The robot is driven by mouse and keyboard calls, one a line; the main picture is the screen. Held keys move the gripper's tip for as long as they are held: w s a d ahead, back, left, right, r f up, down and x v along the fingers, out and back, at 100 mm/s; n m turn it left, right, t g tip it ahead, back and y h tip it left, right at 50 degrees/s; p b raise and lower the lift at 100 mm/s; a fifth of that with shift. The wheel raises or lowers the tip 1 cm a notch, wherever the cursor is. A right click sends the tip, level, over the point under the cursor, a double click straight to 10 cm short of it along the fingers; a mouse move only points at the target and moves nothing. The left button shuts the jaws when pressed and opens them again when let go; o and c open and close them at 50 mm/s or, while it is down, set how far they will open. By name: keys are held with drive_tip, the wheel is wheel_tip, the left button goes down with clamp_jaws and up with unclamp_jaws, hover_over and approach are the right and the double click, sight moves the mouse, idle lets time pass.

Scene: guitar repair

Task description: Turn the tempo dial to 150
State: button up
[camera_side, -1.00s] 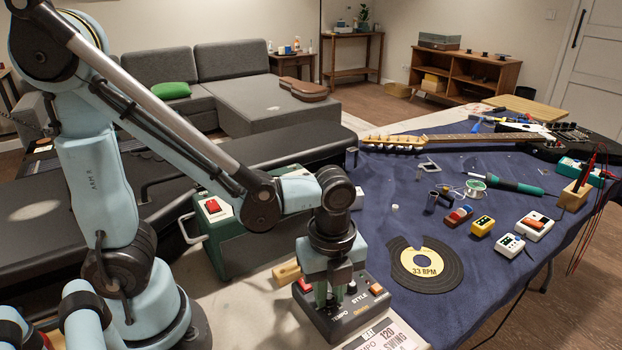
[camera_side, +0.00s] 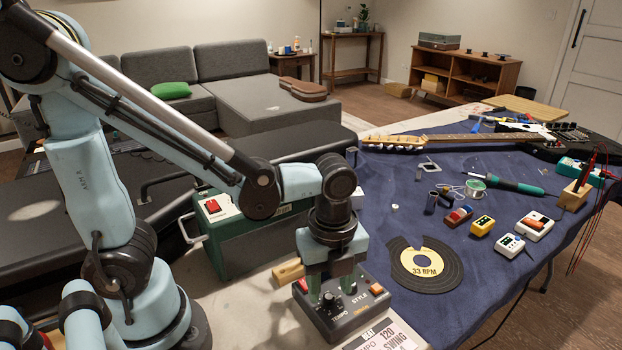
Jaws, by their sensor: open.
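The tempo dial (camera_side: 331,301) is a small dark knob on a grey box (camera_side: 345,325) marked TEMPO and STYLE. The box has a red button at its left and an orange button at its right. My gripper (camera_side: 331,292) points down over the box, its green-tipped fingers apart on either side of the tempo dial. I cannot tell whether the fingers touch it. The dial's pointer is too small to read.
A black disc marked 33 RPM (camera_side: 425,268) lies right of the box on the blue cloth. A wooden block (camera_side: 288,271) sits behind the box, near a green case (camera_side: 250,245). Small pedals (camera_side: 482,226), a solder spool (camera_side: 475,188) and a guitar (camera_side: 470,139) lie farther back.

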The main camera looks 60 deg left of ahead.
sight(328, 294)
wheel_tip(328, 294, up, 10)
drive_tip(key=shift+r, duration=0.15)
idle(0.5)
drive_tip(key=w+a+f+n+t, duration=0.1)
drive_tip(key=a+n+t, duration=0.2)
drive_tip(key=n, duration=0.7)
drive_tip(key=w+a+f+n+t, duration=0.1)
drive_tip(key=a+n+t, duration=0.3)
drive_tip(key=n, duration=0.7)
drive_tip(key=shift+w+a+f, duration=0.25)
drive_tip(key=shift+w+a, duration=0.05)
drive_tip(key=shift+a, duration=0.6)
drive_tip(key=shift+c, duration=0.2)
